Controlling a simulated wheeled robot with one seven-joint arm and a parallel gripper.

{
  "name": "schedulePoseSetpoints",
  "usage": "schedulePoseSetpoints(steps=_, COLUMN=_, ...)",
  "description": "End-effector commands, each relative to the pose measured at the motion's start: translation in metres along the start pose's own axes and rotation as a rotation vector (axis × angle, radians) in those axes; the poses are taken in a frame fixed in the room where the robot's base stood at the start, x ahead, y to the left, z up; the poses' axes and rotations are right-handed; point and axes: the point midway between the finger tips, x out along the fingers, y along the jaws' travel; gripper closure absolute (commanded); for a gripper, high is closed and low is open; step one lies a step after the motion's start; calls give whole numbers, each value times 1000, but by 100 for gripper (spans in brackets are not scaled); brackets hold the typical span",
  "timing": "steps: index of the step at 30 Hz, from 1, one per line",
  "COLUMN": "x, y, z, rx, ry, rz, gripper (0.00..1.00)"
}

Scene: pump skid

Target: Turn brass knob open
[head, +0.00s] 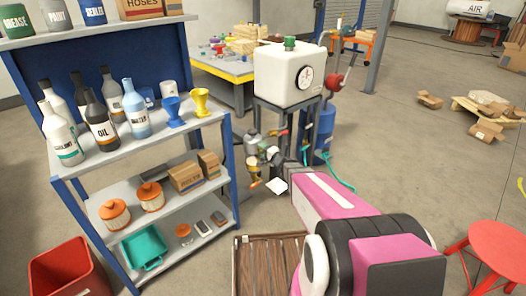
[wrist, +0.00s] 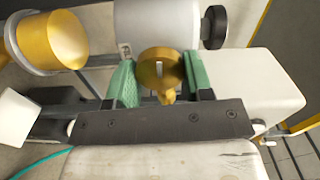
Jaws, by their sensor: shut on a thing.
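The brass knob (wrist: 160,70) is in the upper middle of the wrist view, in front of a pale grey cylindrical body (wrist: 155,24). It has a light slot or mark on its face and a small brass tab below. My gripper (wrist: 159,82) has green fingertips, one on each side of the knob, and is shut on it. In the head view my pink arm reaches to the small fittings beside the stand of the white tank (head: 290,76), and the knob cannot be made out clearly there.
In the wrist view a larger yellow-brass part (wrist: 52,40) is at upper left and a black knob (wrist: 215,27) at upper right. In the head view a blue shelf (head: 145,150) with bottles stands left, and a red stool (head: 495,245) at right.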

Motion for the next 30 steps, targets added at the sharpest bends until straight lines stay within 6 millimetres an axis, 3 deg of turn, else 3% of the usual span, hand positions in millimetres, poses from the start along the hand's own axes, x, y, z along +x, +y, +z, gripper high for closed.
schedulePoseSetpoints(steps=20, x=-1, y=1, z=1, rx=-69, ry=0, rz=3, gripper=76)
schedulePoseSetpoints(steps=21, x=-1, y=1, z=1, rx=-69, ry=0, rz=4, gripper=50)
schedulePoseSetpoints(steps=23, x=-1, y=1, z=1, rx=-69, ry=-1, rz=3, gripper=30)
schedulePoseSetpoints(steps=30, x=-1, y=0, z=0, rx=-67, ry=0, rz=2, gripper=27)
